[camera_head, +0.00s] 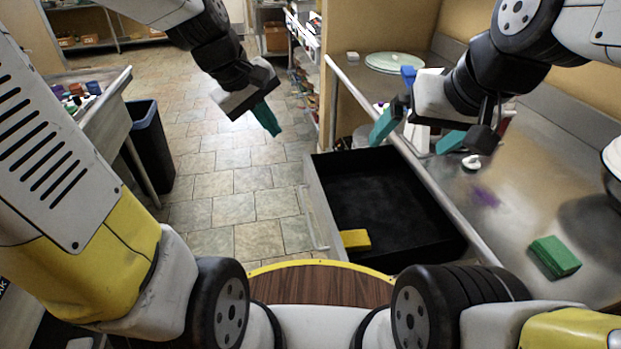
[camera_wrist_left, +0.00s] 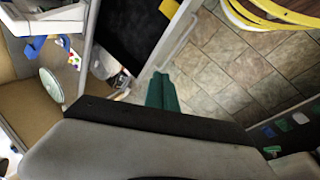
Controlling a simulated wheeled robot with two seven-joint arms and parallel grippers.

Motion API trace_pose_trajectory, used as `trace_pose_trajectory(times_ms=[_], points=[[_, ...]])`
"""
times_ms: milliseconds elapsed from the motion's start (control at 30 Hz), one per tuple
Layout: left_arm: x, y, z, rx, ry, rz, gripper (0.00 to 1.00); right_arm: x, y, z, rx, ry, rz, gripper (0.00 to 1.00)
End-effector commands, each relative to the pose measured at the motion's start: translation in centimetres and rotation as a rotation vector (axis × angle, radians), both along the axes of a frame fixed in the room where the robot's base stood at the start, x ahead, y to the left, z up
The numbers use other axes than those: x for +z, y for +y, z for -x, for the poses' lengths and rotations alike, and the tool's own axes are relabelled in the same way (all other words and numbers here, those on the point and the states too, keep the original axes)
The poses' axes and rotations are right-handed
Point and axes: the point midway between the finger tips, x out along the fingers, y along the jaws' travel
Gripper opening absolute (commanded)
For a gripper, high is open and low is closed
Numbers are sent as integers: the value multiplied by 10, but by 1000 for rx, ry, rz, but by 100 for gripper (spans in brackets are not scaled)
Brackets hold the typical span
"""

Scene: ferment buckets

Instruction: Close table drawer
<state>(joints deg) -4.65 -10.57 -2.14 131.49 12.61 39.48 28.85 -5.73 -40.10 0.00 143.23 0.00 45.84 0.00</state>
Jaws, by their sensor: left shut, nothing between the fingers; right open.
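The table drawer (camera_head: 384,192) is pulled out from the metal table (camera_head: 479,216) on the right. It has a dark interior, a pale front panel with a bar handle, and a yellow block (camera_head: 355,239) in its near corner. The drawer's dark inside also shows in the left wrist view (camera_wrist_left: 134,32). My left gripper (camera_head: 267,119) is shut and empty, above the floor to the left of the drawer and apart from it. Its teal fingers show together in the left wrist view (camera_wrist_left: 161,92). My right gripper (camera_head: 417,133) is open above the table, beyond the drawer, with its teal fingers apart.
A green block (camera_head: 553,257) and a small white item (camera_head: 471,162) lie on the table. A white-green plate (camera_head: 394,63) sits at its far end. A dark bin (camera_head: 150,152) stands on the left beside another table (camera_head: 104,110). Tiled floor (camera_head: 232,209) lies open between them.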

Motion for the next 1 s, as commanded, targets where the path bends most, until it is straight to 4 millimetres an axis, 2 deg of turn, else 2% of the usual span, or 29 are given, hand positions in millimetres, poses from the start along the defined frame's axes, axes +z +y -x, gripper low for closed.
trace_pose_trajectory(times_ms=[33,100,167,300,500,633,867,1000], points=[[-17,-4,-17,81,65,40,0,0,0,0,0,0,0,100],[-39,-8,-39,203,141,95,0,0,0,0,0,0,0,100],[-60,-12,-57,311,210,137,0,0,0,0,0,0,0,100],[-118,-20,-92,571,365,218,0,0,0,0,0,0,0,100],[-199,-25,-123,894,538,281,0,0,0,0,0,0,0,100],[-230,-27,-130,1018,596,298,0,0,0,0,0,0,0,100],[-253,-31,-133,1070,620,303,0,0,0,0,0,0,0,100],[-275,-39,-134,1069,622,302,0,0,0,0,0,0,0,100]])
